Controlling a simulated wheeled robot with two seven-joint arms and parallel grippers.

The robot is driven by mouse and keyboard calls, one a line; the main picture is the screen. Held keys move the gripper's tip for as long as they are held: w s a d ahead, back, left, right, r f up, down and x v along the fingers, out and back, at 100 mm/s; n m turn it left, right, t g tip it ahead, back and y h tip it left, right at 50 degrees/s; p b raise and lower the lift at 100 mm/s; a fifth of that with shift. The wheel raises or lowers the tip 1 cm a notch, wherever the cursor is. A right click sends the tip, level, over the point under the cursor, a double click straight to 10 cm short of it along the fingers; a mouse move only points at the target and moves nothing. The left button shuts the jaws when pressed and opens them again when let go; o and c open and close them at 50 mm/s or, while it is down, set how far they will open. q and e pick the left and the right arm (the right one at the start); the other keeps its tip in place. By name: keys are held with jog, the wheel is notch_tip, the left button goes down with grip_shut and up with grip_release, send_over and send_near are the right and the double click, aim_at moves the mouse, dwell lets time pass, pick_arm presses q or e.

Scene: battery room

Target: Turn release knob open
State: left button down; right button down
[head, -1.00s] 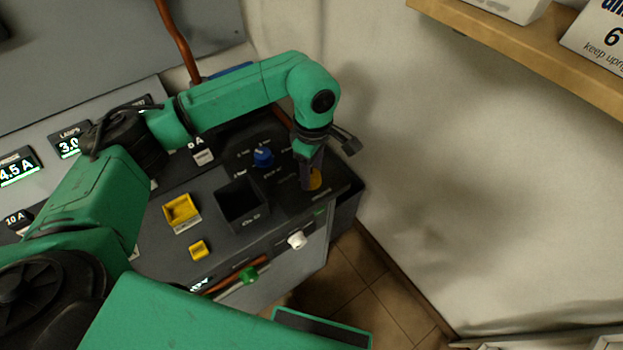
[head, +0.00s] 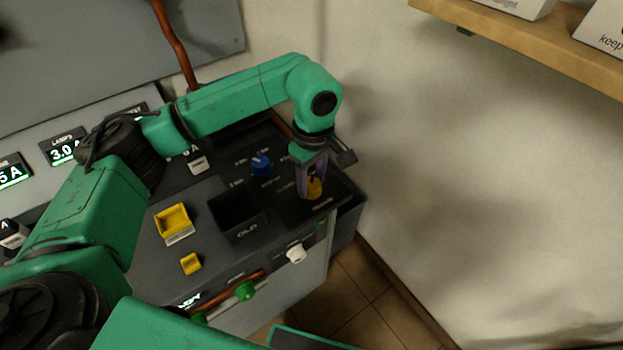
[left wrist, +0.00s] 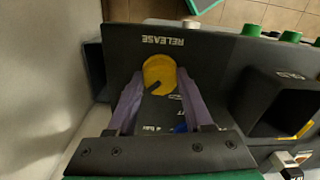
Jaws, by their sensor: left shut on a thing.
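The release knob (head: 314,188) is a round yellow knob with a dark pointer mark, on the black panel at the right end of the bench top. In the left wrist view the knob (left wrist: 160,72) sits under the word RELEASE, its mark pointing to the lower left of the picture. My left gripper (head: 311,187) reaches down on it from above. Its two purple fingers (left wrist: 159,84) stand on either side of the knob, shut on it. The fingers hide parts of the knob's sides. My right gripper is not in view.
A blue knob (head: 261,164) and an open black bin (head: 236,212) are left of the release knob. Yellow trays (head: 173,223), a white knob (head: 296,253) and a green knob (head: 244,291) are nearby. The wall and a wooden shelf (head: 530,35) are at the right.

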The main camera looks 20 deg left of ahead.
aim_at(313, 182)
pick_arm(q)
jog(key=shift+c, duration=1.5)
grip_release()
jog(key=shift+r, duration=0.1)
notch_tip(313, 182, up, 14)
jog(key=shift+d+r+b, duration=0.15)
jog(key=shift+r+b, duration=0.1)
jog(key=shift+b, duration=0.1)
jog(key=shift+w+f, duration=0.1)
jog(key=shift+w, duration=0.05)
